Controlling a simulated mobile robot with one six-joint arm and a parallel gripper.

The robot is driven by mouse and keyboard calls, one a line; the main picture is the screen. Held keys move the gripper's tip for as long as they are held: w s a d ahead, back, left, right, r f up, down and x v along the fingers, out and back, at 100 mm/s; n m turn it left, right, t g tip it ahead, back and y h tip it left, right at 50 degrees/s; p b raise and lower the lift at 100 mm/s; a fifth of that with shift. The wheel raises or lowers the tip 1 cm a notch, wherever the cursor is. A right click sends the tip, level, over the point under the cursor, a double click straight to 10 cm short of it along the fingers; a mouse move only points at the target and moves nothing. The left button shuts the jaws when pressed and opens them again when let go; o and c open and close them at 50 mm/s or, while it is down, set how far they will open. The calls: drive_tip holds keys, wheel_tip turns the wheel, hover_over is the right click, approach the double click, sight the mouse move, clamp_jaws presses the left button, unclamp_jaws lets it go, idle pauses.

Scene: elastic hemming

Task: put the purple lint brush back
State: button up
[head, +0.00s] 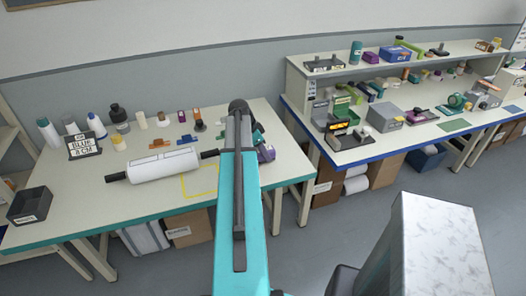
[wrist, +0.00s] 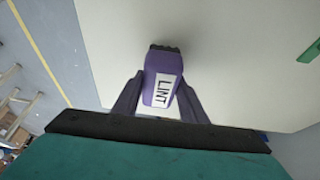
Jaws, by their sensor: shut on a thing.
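The purple lint brush (wrist: 161,64), with a white label reading LINT and dark bristles at its far end, is between the two fingers of my gripper (wrist: 160,88) in the wrist view. My gripper is shut on it. The brush is over a pale table top; I cannot tell whether it touches it. In the head view my arm hides most of the gripper. A purple shape (head: 266,153) shows just right of the arm over the left table; I cannot tell whether it is the brush.
The left table (head: 40,220) holds a white roller (head: 163,165), a yellow outlined square (head: 187,186), a black bin (head: 29,205), a sign (head: 84,146) and several bottles. A crowded bench with a shelf (head: 345,80) stands to the right. A green strip (wrist: 310,50) lies at right in the wrist view.

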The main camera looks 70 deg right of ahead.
drive_tip(key=shift+f+b, duration=0.45)
drive_tip(key=shift+f, duration=0.05)
drive_tip(key=o, duration=1.2)
drive_tip(key=shift+c, duration=0.2)
drive_tip(key=shift+r, duration=0.15)
drive_tip(key=shift+r+p, duration=0.3)
drive_tip(key=shift+p, duration=0.3)
drive_tip(key=b+v, duration=0.3)
drive_tip(key=v, duration=0.1)
drive_tip(key=shift+w+a+r, duration=0.1)
drive_tip(key=shift+w+a, duration=0.05)
drive_tip(key=shift+w, duration=0.1)
drive_tip(key=b+v, duration=0.2)
drive_tip(key=v, duration=0.7)
drive_tip(key=shift+w, duration=0.1)
